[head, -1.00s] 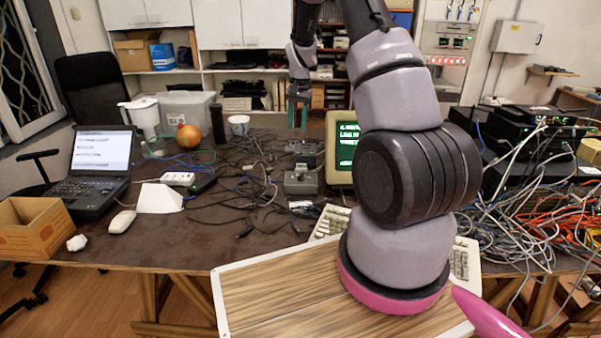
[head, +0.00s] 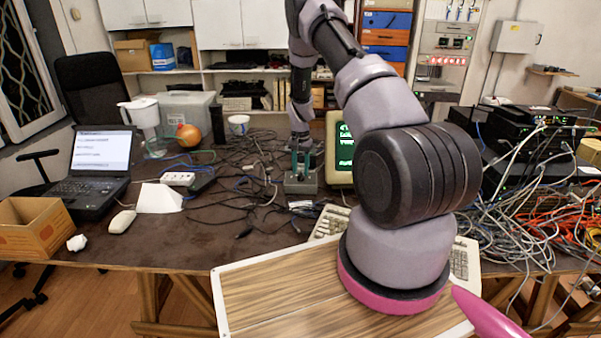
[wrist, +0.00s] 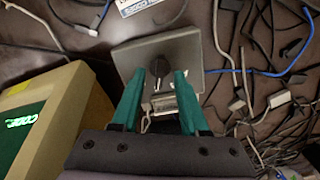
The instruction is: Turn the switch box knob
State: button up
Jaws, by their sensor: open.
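The switch box (head: 301,186), a small grey box, sits on the dark table just left of the green-screen monitor. In the wrist view its grey top (wrist: 188,50) lies under the fingertips, with the dark knob (wrist: 159,68) between them, closer to the left one. My gripper (head: 301,170) is open, with its teal fingers pointing down at the box in the head view. The fingers (wrist: 167,74) stand on either side of the knob in the wrist view. I cannot tell whether either finger touches it.
The monitor (head: 343,150) stands close on the right of the gripper. Loose cables (head: 240,185) cover the table around the box. A keyboard (head: 330,222) lies in front. A power strip (head: 178,179), laptop (head: 97,165) and orange round object (head: 189,135) are to the left.

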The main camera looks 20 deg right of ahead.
jog(key=shift+f, duration=0.75)
grip_shut()
jog(key=shift+m, duration=0.3)
jog(key=shift+a+m, duration=0.1)
jog(key=shift+m, duration=3.3)
